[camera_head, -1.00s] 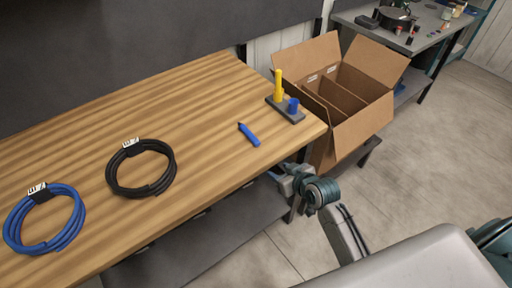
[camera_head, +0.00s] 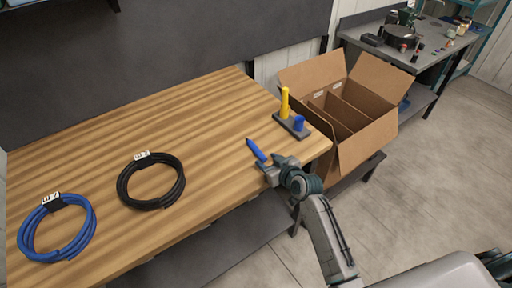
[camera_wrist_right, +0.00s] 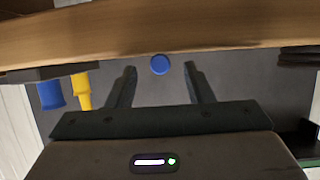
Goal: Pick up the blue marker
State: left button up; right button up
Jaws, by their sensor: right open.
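The blue marker (camera_head: 256,150) lies on the wooden table (camera_head: 210,125) near its front right edge. In the right wrist view, its round blue end (camera_wrist_right: 159,64) shows between the two fingertips, a little beyond them. My right gripper (camera_head: 269,163) is open at the near end of the marker, at table height; the wrist view shows its fingers (camera_wrist_right: 158,72) spread with nothing gripped. Contact cannot be told. My left gripper is not in view.
A dark holder (camera_head: 291,127) with a yellow marker (camera_head: 285,103) and an upright blue piece (camera_head: 299,123) stands just behind. A black cable coil (camera_head: 151,181) and a blue coil (camera_head: 57,228) lie left. An open cardboard box (camera_head: 368,138) stands right of the table.

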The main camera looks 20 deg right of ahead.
jog(key=shift+x, duration=0.85)
jog(key=shift+c, duration=0.2)
grip_shut()
jog(key=shift+r, duration=0.15)
